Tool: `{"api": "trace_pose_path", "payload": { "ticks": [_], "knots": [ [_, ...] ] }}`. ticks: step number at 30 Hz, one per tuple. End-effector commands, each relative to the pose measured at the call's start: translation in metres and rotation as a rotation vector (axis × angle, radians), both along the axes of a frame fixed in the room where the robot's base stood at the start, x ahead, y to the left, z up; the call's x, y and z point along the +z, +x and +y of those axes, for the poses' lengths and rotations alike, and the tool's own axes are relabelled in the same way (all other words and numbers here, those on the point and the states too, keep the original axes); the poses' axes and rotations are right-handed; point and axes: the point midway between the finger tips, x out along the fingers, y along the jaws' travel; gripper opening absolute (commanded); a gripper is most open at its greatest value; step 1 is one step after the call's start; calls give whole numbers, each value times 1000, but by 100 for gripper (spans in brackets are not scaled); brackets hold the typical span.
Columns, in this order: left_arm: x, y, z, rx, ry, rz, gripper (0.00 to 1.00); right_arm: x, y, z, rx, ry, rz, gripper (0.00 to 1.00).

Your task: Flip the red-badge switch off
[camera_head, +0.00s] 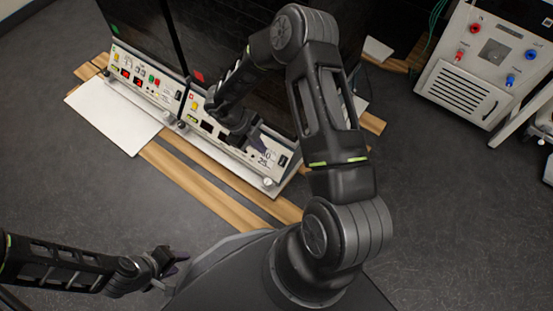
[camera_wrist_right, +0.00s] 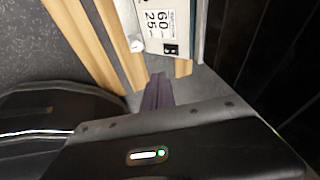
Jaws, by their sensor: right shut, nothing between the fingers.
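The red badge (camera_head: 198,76) is a small red square on the dark hood of the right-hand shaker unit. That unit's pale control panel (camera_head: 194,118) runs along its front edge, partly hidden by my right arm. My right gripper (camera_head: 262,143) is shut and empty, close to the right end of this panel. Its fingers (camera_wrist_right: 157,92) point at the panel end in the wrist view, just below the "60 25" label (camera_wrist_right: 157,22) and a small black part (camera_wrist_right: 171,49). I cannot tell whether that part is the switch, nor whether the fingers touch the panel. My left gripper (camera_head: 172,262) is low over the floor, away from both units.
A second shaker unit with a green badge (camera_head: 115,29) and its own panel (camera_head: 145,83) stands to the left. Wooden strips (camera_head: 205,187) and a white board (camera_head: 112,115) lie beneath. A grey cabinet (camera_head: 470,88) with red and blue ports stands at the upper right.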

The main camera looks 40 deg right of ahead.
Motion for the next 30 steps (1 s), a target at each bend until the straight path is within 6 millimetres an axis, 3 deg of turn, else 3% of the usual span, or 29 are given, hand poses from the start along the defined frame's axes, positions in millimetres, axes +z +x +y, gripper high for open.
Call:
{"api": "trace_pose_path", "payload": {
  "ticks": [11,25,30],
  "knots": [
    [-9,1,0,1,0,-2,36,-16,-3,-4,4,0,1,0],
    [-52,8,-1,10,4,-21,36,-98,-22,-31,3,1,1,0],
    [-67,10,-2,13,5,-28,36,-117,-17,-47,3,0,-1,0]
  ]
}}
